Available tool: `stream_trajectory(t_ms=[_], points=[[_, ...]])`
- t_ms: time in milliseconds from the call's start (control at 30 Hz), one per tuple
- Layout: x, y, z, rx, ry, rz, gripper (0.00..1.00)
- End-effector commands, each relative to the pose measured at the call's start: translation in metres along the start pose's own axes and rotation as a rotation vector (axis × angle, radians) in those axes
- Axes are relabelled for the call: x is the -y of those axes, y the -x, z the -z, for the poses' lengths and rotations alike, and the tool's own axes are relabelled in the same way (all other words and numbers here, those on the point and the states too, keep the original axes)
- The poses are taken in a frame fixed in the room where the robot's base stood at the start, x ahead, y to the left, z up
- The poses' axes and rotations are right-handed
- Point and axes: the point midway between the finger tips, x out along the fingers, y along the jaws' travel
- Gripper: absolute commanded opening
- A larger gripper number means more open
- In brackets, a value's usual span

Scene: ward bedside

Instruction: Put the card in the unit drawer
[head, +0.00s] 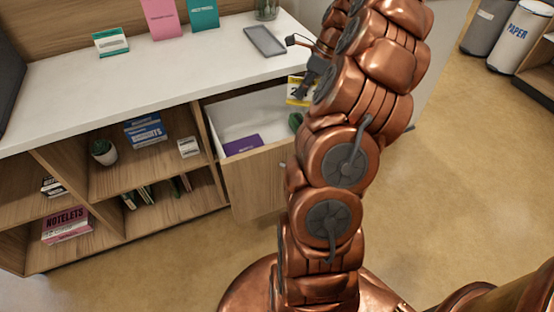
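A yellow and white card (292,99) with a dark figure on it hangs at the fingertips of my gripper (304,90). The gripper looks shut on it, though my arm hides part of both. The card is above the right part of the open unit drawer (262,157), near the counter's front edge. The drawer is pulled out, with a white inside. A purple item (242,145) lies in it towards the front, and a green object (296,122) shows at its right, partly hidden by my arm.
The white counter (190,68) holds a grey tray (265,41), a glass (266,9) and pink (161,18), teal (203,14) and green-white (110,41) cards. Bins (519,36) stand far right; the floor between is clear.

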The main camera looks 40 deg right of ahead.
Motion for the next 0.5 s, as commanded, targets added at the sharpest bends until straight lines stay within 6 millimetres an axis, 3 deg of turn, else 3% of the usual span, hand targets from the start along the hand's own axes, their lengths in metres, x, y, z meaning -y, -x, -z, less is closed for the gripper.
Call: stream_trajectory(t_ms=[33,200,300,500], points=[[-0.006,-0.033,0.016,-0.012,0.063,-0.035,0.0],[-0.031,-0.101,0.052,-0.055,0.294,-0.127,0.0],[-0.046,-0.132,0.067,-0.077,0.41,-0.176,0.0],[-0.062,-0.16,0.079,-0.103,0.538,-0.222,0.0]])
